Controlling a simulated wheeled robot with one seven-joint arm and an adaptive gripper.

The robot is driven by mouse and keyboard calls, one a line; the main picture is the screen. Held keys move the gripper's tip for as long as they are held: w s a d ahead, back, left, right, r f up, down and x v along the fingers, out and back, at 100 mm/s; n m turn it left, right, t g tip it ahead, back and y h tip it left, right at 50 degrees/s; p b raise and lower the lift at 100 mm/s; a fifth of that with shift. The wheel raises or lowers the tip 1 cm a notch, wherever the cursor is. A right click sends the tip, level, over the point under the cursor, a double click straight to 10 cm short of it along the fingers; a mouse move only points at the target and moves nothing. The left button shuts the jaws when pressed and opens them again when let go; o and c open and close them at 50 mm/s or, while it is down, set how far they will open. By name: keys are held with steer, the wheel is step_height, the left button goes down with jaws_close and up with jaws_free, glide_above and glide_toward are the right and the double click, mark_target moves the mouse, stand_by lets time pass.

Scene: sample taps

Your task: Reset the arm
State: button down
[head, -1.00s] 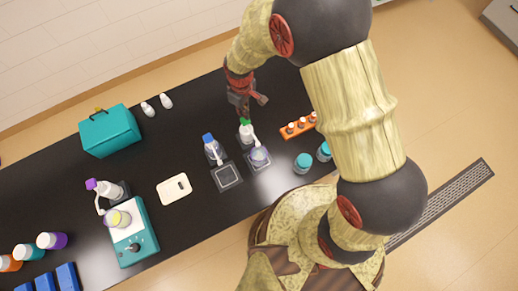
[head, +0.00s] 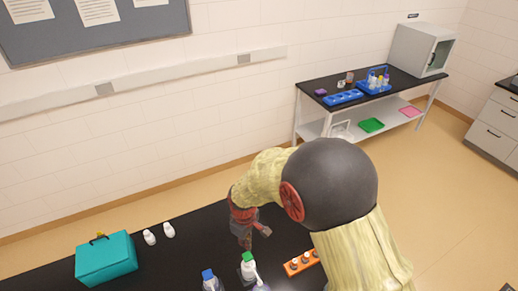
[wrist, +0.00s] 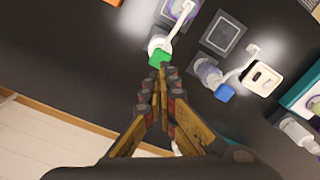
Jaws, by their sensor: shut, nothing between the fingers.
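My gripper (head: 256,236) hangs above the black bench in the head view, with its fingers closed and empty. In the wrist view its fingertips (wrist: 162,78) are together, close in the picture to the green-capped tap bottle (wrist: 159,46). I cannot tell whether they touch it. That bottle also shows in the head view (head: 248,270), just below my gripper. A blue-capped bottle (head: 210,283) stands to its left and also shows in the wrist view (wrist: 208,72). My arm bends over the bench from the right.
A teal case (head: 106,259) and two small white bottles (head: 150,237) stand at the back left of the bench. An orange rack (head: 301,263) lies right of the green-capped bottle. A pale wall runs behind. A shelf table (head: 318,104) with blue racks stands far right.

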steer(key=s+d+r+m+t+b, duration=0.2)
steer(key=s+d+m+b, duration=0.3)
steer(key=s+d+b, duration=0.3)
steer(key=s+d+r+m+t+b, duration=0.3)
steer(key=s+d+m+b, duration=0.3)
steer(key=d+b, duration=0.8)
steer(key=s+b, duration=0.3)
steer(key=b, duration=0.2)
steer(key=shift+d+r+t, duration=0.3)
steer(key=shift+s+d, duration=0.1)
stand_by(0.6)
